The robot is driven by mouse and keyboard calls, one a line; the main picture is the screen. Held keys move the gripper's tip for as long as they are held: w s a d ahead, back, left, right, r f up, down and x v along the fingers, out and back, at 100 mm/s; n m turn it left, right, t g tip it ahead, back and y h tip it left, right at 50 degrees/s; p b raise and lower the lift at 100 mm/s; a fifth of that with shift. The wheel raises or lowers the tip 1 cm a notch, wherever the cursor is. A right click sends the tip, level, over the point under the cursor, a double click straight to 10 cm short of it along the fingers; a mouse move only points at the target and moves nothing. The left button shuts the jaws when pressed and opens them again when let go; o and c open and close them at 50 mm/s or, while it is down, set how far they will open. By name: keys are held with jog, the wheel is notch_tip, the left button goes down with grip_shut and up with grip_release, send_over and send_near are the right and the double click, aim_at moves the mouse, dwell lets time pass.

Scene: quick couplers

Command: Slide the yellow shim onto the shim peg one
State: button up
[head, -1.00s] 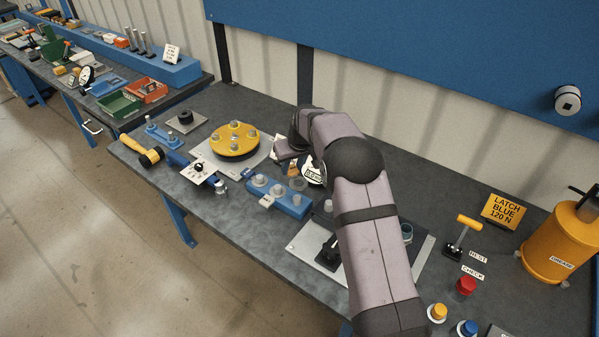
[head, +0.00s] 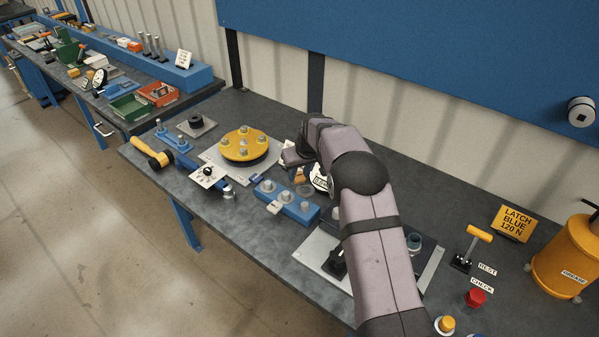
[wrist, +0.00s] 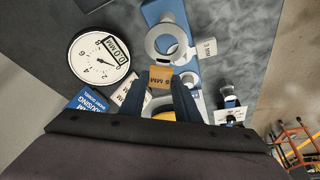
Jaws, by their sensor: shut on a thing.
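The yellow shim shows in the wrist view as a grey ring (wrist: 153,42) with a yellow tab (wrist: 160,78) marked 9 MM. My gripper (wrist: 160,88) is shut on that tab, and the ring sticks out ahead of the fingers. The ring overlaps the blue peg block (wrist: 184,70) in this view; I cannot tell its height or whether a peg is inside it. In the head view the block (head: 300,215) carries upright pegs, and the ring (head: 304,190) appears just behind them. My arm partly hides the gripper there. I cannot tell which peg is one.
A white 3 MM tab (wrist: 209,47) sits beside the block. A dial gauge (wrist: 88,60) stands left in the wrist view. The front bench edge is clear.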

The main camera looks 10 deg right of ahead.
aim_at(301, 180)
jog(key=shift+f+b, duration=1.5)
jog(key=shift+f, duration=0.95)
jog(key=shift+s+f, duration=0.1)
jog(key=shift+f, duration=1.15)
jog(key=o, duration=1)
jog(key=shift+d, duration=0.1)
jog(key=shift+c, duration=0.2)
jog(key=shift+f, duration=0.1)
jog(key=shift+s+f, duration=0.1)
jog(key=shift+s, duration=0.05)
jog(key=shift+w+d+b+v, duration=0.15)
jog(key=shift+b+v, duration=0.6)
jog(key=shift+v, duration=1.2)
jog(key=shift+w+d+b+v, duration=0.15)
jog(key=shift+b+v, duration=0.6)
jog(key=shift+v, duration=1.25)
jog(key=shift+w+a, duration=0.1)
